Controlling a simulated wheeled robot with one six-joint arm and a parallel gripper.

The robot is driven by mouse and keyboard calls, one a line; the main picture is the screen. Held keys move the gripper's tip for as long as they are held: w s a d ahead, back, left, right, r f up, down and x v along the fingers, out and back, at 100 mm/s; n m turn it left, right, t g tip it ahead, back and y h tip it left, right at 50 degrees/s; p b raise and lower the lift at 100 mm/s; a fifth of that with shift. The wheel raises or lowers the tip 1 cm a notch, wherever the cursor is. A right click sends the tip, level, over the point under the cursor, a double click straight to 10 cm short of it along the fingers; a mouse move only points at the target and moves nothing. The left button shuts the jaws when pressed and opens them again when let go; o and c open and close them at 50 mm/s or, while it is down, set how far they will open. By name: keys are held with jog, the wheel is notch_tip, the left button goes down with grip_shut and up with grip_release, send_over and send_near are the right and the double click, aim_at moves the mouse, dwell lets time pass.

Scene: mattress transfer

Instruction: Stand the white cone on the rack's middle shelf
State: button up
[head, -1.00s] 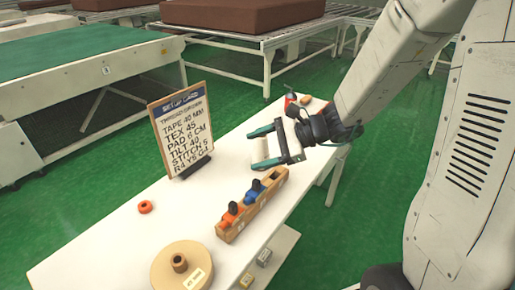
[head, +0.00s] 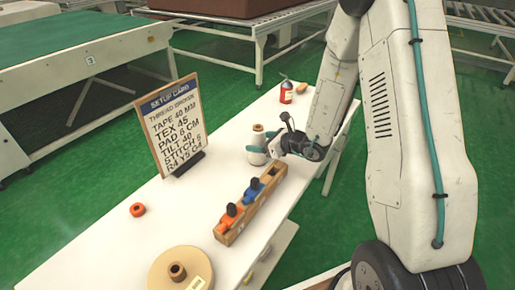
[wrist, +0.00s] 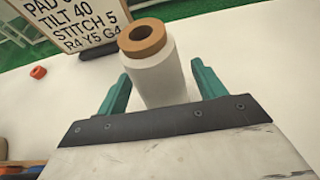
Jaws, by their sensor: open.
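The white cone (head: 258,140) stands upright on the white table, with a brown core showing at its top. In the wrist view the cone (wrist: 158,80) is between the two teal fingers, with a visible gap on each side. My gripper (head: 263,147) is open around the cone, low over the table; it also shows in the wrist view (wrist: 160,75). My gripper partly hides the cone in the head view. I cannot make out the rack or its middle shelf in these frames.
A wooden holder (head: 233,233) with orange and blue pieces stands in front of the cone. A setup card (head: 173,122), an orange ring (head: 137,210), a tan spool (head: 165,272) and a red bottle (head: 286,96) are also on the table (head: 110,240).

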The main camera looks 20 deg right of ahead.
jog(key=x, duration=0.3)
jog(key=shift+r, duration=0.1)
jog(key=c, duration=1.3)
jog(key=shift+r, duration=0.1)
